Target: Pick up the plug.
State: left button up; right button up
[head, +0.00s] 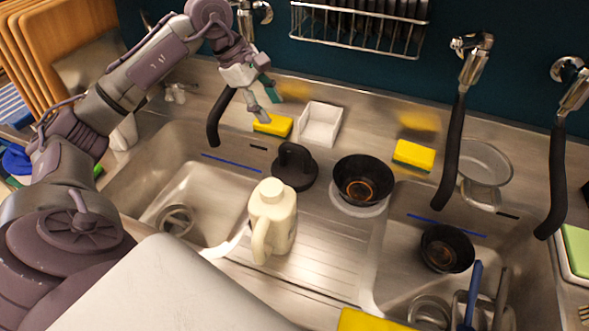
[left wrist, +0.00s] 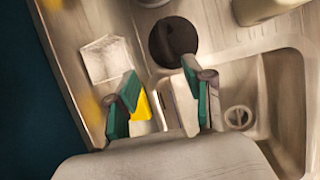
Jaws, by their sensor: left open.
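The black plug (head: 295,167), a round disc with an upright handle, lies on the steel ledge between the two sinks. In the left wrist view the plug (left wrist: 172,42) is beyond my fingertips. My left gripper (head: 264,98) is open and empty, above and behind the plug near the back ledge. Its green-padded fingers (left wrist: 160,86) also show in the left wrist view, apart from the plug. My right gripper is out of view.
A cream jug (head: 275,212) stands in front of the plug. A yellow sponge (head: 273,126) and a white square dish (head: 320,124) sit behind it. A black bowl (head: 362,182) is to its right. A black tap hose (head: 221,117) hangs at left.

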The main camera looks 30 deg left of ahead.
aim_at(292, 144)
pick_arm(q)
jog(key=p+x, duration=0.2)
jog(key=x, duration=0.6)
jog(key=shift+d+r, duration=0.1)
jog(key=p+x, duration=0.2)
jog(key=x, duration=0.1)
jog(key=p+x, duration=0.1)
jog(key=x, duration=0.1)
jog(key=shift+s+d+f, duration=0.15)
jog(key=shift+s+f, duration=0.05)
jog(key=shift+s, duration=0.15)
jog(key=shift+f, duration=0.2)
grip_shut()
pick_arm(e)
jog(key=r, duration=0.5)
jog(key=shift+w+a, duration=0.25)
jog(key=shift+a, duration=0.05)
